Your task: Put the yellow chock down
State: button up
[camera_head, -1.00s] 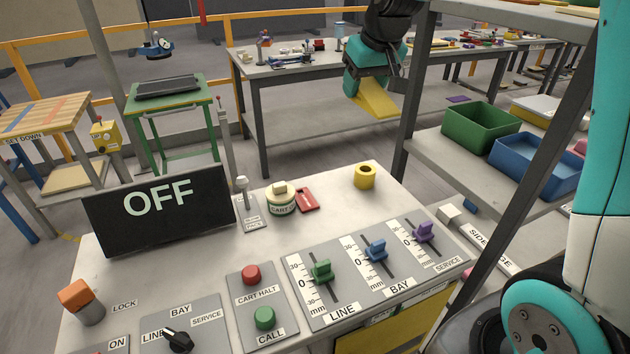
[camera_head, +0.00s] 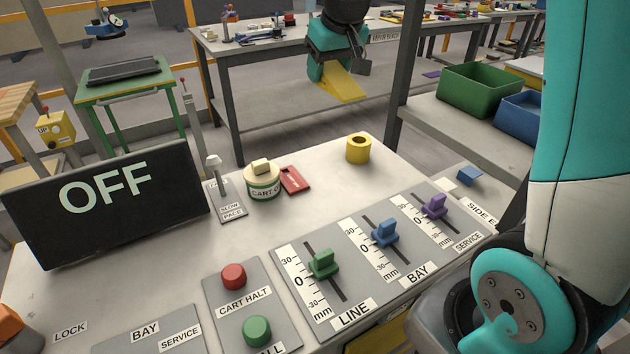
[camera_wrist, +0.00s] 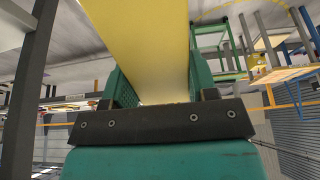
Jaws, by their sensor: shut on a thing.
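The yellow chock (camera_head: 342,86) is a yellow wedge held in my gripper (camera_head: 328,68). In the head view it hangs in the air behind the control desk, in front of the long grey bench. In the wrist view the chock (camera_wrist: 150,45) fills the upper middle, gripped between the teal fingers of my gripper (camera_wrist: 155,88). The jaws are shut on it. Its far end runs out of the wrist view.
A control desk (camera_head: 230,238) with sliders, buttons, a yellow ring (camera_head: 358,148) and an OFF display (camera_head: 108,200) fills the foreground. Green (camera_head: 478,90) and blue (camera_head: 522,120) bins stand on a shelf at right. A green-framed stand (camera_head: 115,85) is at back left.

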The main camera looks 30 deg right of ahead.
aim_at(323, 164)
notch_tip(323, 164, down, 20)
jog(key=shift+f, duration=0.25)
dwell(0.3)
jog(key=shift+f, duration=0.2)
jog(key=o, duration=1)
jog(key=shift+c, duration=0.2)
jog(key=shift+r, duration=0.15)
